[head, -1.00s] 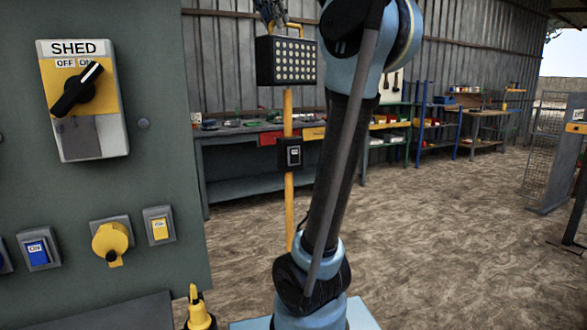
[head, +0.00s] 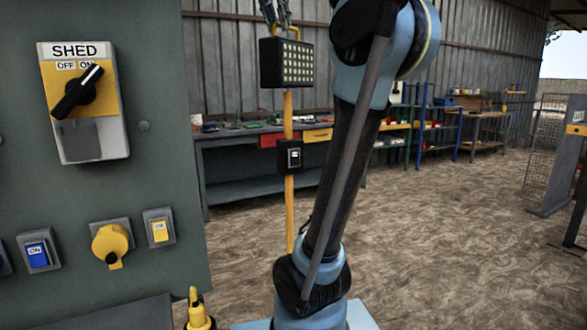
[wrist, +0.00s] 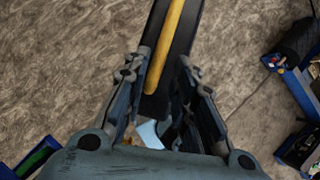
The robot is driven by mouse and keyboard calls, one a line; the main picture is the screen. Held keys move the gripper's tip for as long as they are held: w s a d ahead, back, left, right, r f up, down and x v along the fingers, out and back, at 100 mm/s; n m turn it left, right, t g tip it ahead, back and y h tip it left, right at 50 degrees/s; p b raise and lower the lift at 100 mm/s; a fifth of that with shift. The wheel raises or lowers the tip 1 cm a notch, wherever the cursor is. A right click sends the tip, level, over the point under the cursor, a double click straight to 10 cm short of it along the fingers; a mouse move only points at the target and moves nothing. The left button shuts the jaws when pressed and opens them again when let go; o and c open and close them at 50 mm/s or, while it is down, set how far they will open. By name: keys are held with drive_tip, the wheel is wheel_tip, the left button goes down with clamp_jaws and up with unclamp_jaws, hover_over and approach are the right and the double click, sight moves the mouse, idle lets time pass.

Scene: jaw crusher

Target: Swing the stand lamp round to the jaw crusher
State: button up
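The stand lamp has a black lamp head (head: 286,63) with rows of pale dots, a yellow handle (head: 287,28) on top and a yellow post (head: 289,112) with a small black switch box. My gripper (head: 276,16) is right above the lamp head, at the handle. In the wrist view, the two fingers of my gripper (wrist: 158,78) are apart, and the yellow handle (wrist: 166,45) runs between them over the black lamp head (wrist: 181,40). I cannot tell whether a finger touches it. The jaw crusher is not recognisable in these views.
A grey panel (head: 110,190) with the SHED switch (head: 78,90) and several other switches stands close on the left. A workbench (head: 240,160) and shelves (head: 432,130) line the wall behind. The floor on the right is clear up to a mesh fence (head: 545,150).

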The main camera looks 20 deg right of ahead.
drive_tip(key=shift+s+d+n, duration=0.25)
drive_tip(key=shift+d+n, duration=0.1)
drive_tip(key=shift+n, duration=0.15)
drive_tip(key=shift+s+d+n+t+y, duration=0.1)
drive_tip(key=shift+d+n+t+y, duration=0.05)
drive_tip(key=shift+n+t+y, duration=0.45)
drive_tip(key=shift+s+d+n+y, duration=0.15)
drive_tip(key=shift+d+n+y, duration=0.2)
drive_tip(key=shift+n, duration=0.55)
drive_tip(key=shift+r, duration=0.1)
